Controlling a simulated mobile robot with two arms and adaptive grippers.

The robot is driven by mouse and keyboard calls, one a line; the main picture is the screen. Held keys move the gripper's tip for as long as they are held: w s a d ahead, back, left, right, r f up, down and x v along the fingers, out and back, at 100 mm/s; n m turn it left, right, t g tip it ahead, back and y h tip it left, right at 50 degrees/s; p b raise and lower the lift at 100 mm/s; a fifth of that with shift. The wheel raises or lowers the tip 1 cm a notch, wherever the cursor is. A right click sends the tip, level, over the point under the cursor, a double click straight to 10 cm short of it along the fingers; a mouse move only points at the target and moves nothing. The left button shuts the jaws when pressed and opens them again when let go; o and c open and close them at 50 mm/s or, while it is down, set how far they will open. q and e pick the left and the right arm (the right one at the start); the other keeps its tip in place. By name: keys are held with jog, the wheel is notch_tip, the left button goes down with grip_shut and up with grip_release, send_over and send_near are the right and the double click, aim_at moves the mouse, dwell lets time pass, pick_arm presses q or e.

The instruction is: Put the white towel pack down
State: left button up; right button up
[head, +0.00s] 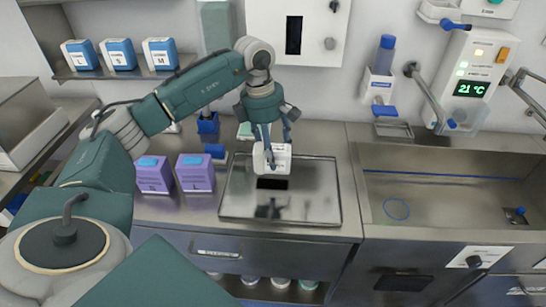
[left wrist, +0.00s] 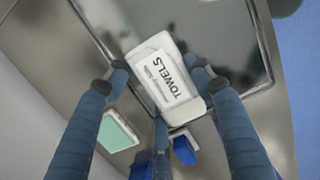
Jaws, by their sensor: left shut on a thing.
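The white towel pack (head: 282,160) is in the grasp of my left gripper (head: 270,152), over the metal tray (head: 330,205) on the counter. In the left wrist view the pack (left wrist: 158,75) shows the word TOWELS, and the fingers of my left gripper (left wrist: 160,85) close on its two sides. The pack's dark reflection shows on the tray below it. I cannot tell how large the gap between pack and tray is. My right gripper is not in view.
Two purple boxes (head: 195,172) stand left of the tray. Blue items (head: 208,127) and a green-topped pack (left wrist: 115,132) lie behind it. A steel sink (head: 450,195) is at the right. The tray's right part is clear.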

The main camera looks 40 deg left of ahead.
pick_arm(q)
notch_tip(320, 180, down, 3)
jog(key=shift+r, duration=0.2)
jog(key=shift+f, duration=0.3)
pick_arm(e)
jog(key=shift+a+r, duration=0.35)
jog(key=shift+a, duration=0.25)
pick_arm(q)
jog(key=o, duration=0.8)
jog(key=shift+f, duration=0.1)
jog(key=o, duration=0.5)
jog(key=shift+c, duration=0.2)
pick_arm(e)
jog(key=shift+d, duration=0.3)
